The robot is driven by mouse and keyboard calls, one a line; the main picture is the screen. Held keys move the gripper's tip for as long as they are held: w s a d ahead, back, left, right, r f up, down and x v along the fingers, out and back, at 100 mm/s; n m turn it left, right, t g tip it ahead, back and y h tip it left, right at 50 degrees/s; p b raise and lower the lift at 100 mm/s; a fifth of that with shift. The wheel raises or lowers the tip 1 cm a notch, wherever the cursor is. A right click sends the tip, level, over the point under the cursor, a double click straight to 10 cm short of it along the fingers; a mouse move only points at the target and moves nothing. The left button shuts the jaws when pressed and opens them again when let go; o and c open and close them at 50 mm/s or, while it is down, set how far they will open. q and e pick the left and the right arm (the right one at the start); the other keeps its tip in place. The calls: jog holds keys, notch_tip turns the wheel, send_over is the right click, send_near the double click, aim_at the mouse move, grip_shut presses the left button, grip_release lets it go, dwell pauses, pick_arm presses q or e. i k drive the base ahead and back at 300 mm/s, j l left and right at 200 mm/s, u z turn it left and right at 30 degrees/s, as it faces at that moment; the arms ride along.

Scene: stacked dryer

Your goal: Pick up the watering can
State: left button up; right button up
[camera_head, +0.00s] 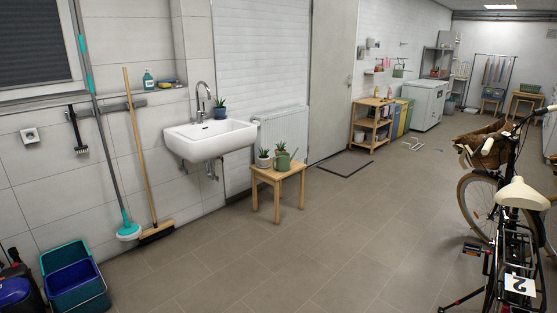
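A green watering can (283,160) stands upright on a small wooden stool (277,177) beside the wall, to the right of the sink. A small potted plant (263,157) stands close to its left on the same stool, and another plant shows just behind the can. A second green can-like object (398,71) is higher up near the far wall shelf; it is too small to be sure what it is. Neither of my grippers shows in the head view.
A white sink (210,138) hangs on the wall left of the stool. A mop (127,230), a broom (157,231) and a teal and blue bucket (75,284) stand at the left. A bicycle (510,205) stands at the right. The tiled floor (330,245) between is clear.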

aim_at(283, 159)
jog(key=i+z, duration=0.4)
jog(key=i, duration=1.9)
jog(key=i+u, duration=0.2)
jog(key=i, duration=0.25)
jog(key=i+l+u, duration=0.15)
jog(key=i, duration=0.35)
jog(key=i+l+u, duration=0.2)
jog(key=i, duration=0.25)
jog(key=i+l+u, duration=0.15)
jog(key=i+l, duration=0.2)
jog(key=i, duration=0.1)
